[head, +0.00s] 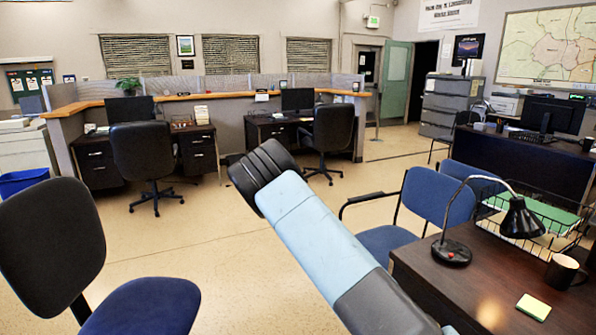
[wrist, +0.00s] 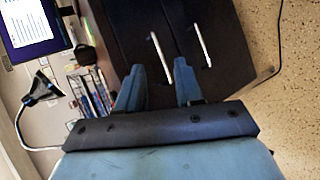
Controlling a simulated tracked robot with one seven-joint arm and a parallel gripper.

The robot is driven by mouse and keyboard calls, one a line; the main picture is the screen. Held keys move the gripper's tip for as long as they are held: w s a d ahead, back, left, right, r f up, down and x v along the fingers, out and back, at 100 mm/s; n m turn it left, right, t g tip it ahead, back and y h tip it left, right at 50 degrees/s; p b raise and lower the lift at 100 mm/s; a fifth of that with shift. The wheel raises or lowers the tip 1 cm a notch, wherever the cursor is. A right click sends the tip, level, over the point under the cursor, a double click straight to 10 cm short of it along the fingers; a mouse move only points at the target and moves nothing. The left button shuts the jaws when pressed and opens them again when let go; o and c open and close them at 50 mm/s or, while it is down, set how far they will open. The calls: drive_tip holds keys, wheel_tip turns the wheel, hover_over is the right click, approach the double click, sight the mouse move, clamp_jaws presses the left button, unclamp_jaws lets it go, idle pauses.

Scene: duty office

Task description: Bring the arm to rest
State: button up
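My arm (head: 315,235) reaches up from the bottom right of the head view into the middle of the room, above the floor. My gripper fingers are not clear in the head view. In the wrist view my gripper (wrist: 161,78) has its two blue-grey fingers apart, with a gap between them. Nothing shows between the fingers. Behind them is a dark cabinet front (wrist: 155,22) with two pale handles, and I see no contact with it.
A desk (head: 490,275) with a black lamp (head: 520,218), wire tray, mug (head: 563,270) and yellow notes (head: 533,307) stands at right. Blue chairs stand beside it (head: 430,195) and at lower left (head: 145,305). Open floor (head: 165,245) lies between.

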drive_tip(key=s+a+r+t+y, duration=0.1)
drive_tip(key=s+r+y, duration=0.2)
drive_tip(key=r, duration=0.7)
drive_tip(key=s+r+y, duration=0.3)
drive_tip(key=r, duration=0.6)
drive_tip(key=s+a+r+t+y, duration=0.1)
drive_tip(key=s+r+y, duration=0.15)
drive_tip(key=r, duration=0.75)
drive_tip(key=s+r+n+t+y, duration=0.1)
drive_tip(key=s+r+t+y, duration=0.2)
drive_tip(key=s+r, duration=1.2)
drive_tip(key=s+t, duration=0.3)
drive_tip(key=shift+d+r, duration=0.15)
